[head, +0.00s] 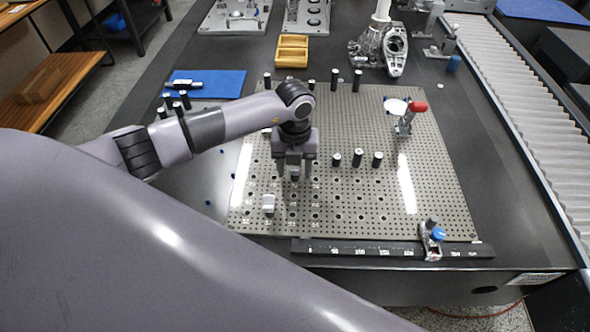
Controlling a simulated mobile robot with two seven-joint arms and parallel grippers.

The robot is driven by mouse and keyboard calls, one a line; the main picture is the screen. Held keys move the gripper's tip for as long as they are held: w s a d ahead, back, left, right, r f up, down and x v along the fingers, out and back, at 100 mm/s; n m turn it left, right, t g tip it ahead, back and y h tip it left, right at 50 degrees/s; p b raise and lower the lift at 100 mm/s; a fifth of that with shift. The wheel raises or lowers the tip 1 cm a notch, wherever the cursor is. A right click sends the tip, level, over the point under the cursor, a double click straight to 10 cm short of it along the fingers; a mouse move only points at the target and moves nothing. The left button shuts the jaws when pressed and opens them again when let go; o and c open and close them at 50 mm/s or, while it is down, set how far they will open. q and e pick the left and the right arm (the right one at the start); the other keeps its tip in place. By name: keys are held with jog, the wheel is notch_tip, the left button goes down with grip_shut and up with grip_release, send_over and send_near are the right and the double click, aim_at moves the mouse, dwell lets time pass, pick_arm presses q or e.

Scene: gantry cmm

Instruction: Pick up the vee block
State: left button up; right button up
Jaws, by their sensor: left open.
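A small pale grey block (268,204), which looks like the vee block, sits on the perforated fixture plate (340,215) near its front left part. Its groove is too small to make out. My left gripper (294,178) points down over the plate, behind and a little to the right of this block, and apart from it. Its jaws are open. A small bluish-grey patch shows between the fingers; I cannot tell what it is. My right gripper is not in view.
Several dark posts with pale tops (357,158) stand on the plate. A red-topped clamp (408,118) stands at the right. A scale bar (375,249) with a blue-knobbed slider (437,236) lies along the front edge. A yellow tray (292,50) and blue mat (208,83) lie behind.

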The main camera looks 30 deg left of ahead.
pick_arm(q)
jog(key=shift+f, duration=0.4)
grip_shut()
jog(key=shift+r, duration=0.15)
